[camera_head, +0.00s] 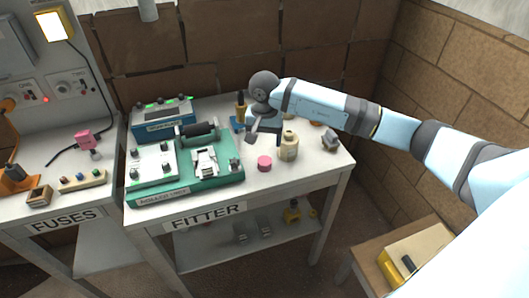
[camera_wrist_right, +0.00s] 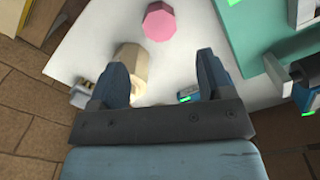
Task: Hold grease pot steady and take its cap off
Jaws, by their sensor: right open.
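A cream pot (camera_head: 288,148), which looks like the grease pot, stands upright on the white table marked FITTER. A pink round piece (camera_head: 264,163) lies on the table to its left, apart from it. I cannot tell if that is the cap. My right gripper (camera_head: 265,138) is open and empty, just left of the pot's upper part. In the right wrist view, the pot (camera_wrist_right: 133,58) shows beside the left finger of my open gripper (camera_wrist_right: 160,72) and is partly hidden by it. The pink piece (camera_wrist_right: 159,21) lies beyond the fingers. My left gripper is not in view.
A green tray (camera_head: 200,190) with a white device and clamp fills the table's left side. A blue box (camera_head: 165,124) stands behind it. A dark-topped bottle (camera_head: 240,110) is at the back. A small grey object (camera_head: 330,142) lies right of the pot. The table's front right is clear.

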